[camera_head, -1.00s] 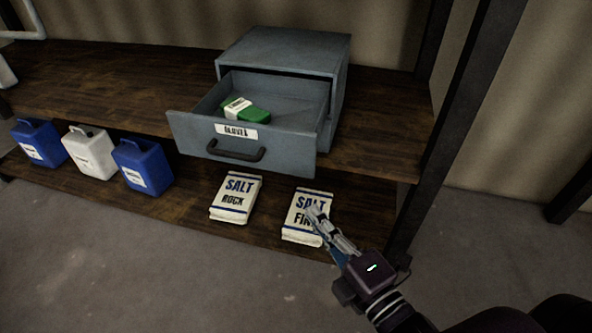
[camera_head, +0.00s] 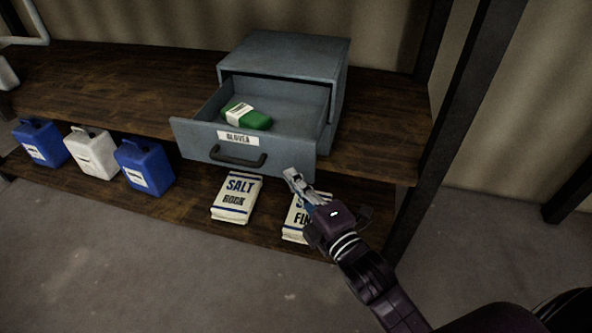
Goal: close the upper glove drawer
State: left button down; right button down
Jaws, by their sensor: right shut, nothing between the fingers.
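The upper glove drawer (camera_head: 196,139) is pulled well out of a grey-blue metal cabinet (camera_head: 285,52) on the upper shelf. Its front carries a label reading "GLOVES" and a dark bar handle (camera_head: 236,158). A green pack with a white label (camera_head: 247,117) lies inside the drawer. My right gripper (camera_head: 290,174) is shut and empty. In the picture its fingertips are just below the right end of the drawer front, right of the handle; I cannot tell whether they touch it. My left gripper is not in view.
Two salt bags, rock (camera_head: 237,197) and fine (camera_head: 294,222), lie on the lower shelf (camera_head: 190,205); my right gripper partly hides the fine one. Blue and white jugs (camera_head: 92,153) stand to the left. A dark rack post (camera_head: 440,140) rises at the right.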

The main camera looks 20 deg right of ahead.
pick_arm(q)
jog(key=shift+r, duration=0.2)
pick_arm(e)
jog(key=shift+w+d, duration=0.5)
jog(key=shift+w, duration=0.15)
